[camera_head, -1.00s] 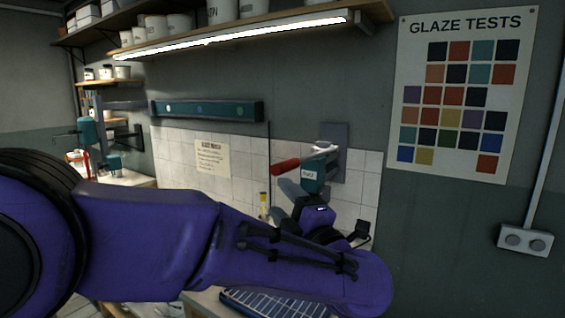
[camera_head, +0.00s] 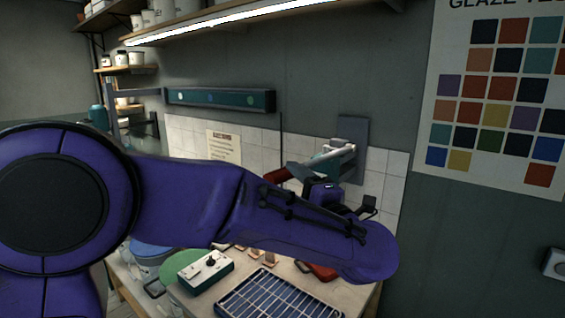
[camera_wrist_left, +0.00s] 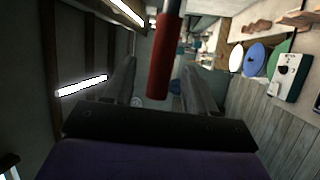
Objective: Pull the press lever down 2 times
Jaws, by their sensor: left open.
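The press lever has a red grip (camera_head: 277,176) and a pale metal bar (camera_head: 340,155). It sits on the teal press on the back wall, with the grip end lower than the bar's far end. My left gripper (camera_head: 297,172) is at the lever beside the red grip. My own purple arm hides much of the press below. In the left wrist view the red grip (camera_wrist_left: 160,70) lies between the two spread fingers of my left gripper (camera_wrist_left: 159,88), with a gap on each side. My right gripper is not in view.
A workbench below holds a white-and-green control box (camera_head: 205,270), a green disc (camera_head: 186,262) and a blue tile rack (camera_head: 280,298). A wall rail (camera_head: 220,99) and a lit shelf (camera_head: 235,22) are above. A poster (camera_head: 495,95) hangs at right.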

